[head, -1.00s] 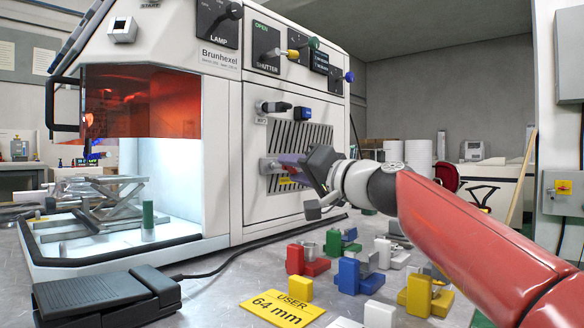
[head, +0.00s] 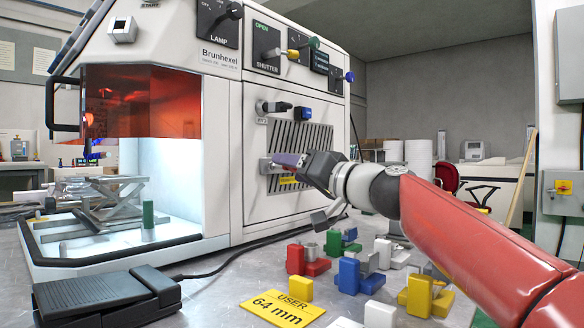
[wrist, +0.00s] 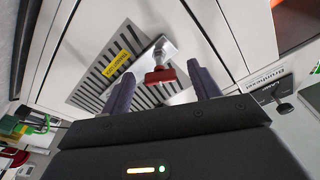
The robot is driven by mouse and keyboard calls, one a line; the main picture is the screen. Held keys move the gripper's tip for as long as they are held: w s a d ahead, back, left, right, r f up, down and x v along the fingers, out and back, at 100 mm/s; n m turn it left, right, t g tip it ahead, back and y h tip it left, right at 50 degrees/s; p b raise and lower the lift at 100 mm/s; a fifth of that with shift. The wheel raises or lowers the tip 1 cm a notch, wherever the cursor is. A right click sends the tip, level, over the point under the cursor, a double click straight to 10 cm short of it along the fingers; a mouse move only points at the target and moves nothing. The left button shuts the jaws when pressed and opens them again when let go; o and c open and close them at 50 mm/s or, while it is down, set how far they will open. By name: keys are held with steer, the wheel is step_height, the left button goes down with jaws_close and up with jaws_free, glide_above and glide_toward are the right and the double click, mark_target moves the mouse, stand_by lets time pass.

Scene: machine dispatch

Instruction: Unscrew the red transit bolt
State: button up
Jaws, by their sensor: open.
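The red transit bolt (wrist: 160,76) shows in the wrist view as a red head on a pale metal bracket (wrist: 153,58) in front of the slotted vent panel. My gripper (wrist: 161,76) is open, with one dark finger on each side of the bolt head in the picture. Gaps show on both sides, and I cannot tell how far the fingertips are from it in depth. In the head view my gripper (head: 286,159) is in front of the vent panel (head: 312,137) of the white machine, and its fingers hide the bolt.
A yellow label (wrist: 117,62) is beside the bracket. Knobs and levers, including a blue knob (head: 306,114), are above the vent. Several coloured blocks (head: 356,277) and a yellow "USER 64 mm" sign (head: 283,309) are on the table below. A black pedal (head: 105,297) stands front left.

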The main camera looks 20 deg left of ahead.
steer(key=shift+d, duration=0.1)
steer(key=v, duration=0.4)
steer(key=shift+w+r, duration=0.15)
steer(key=shift+r, duration=0.05)
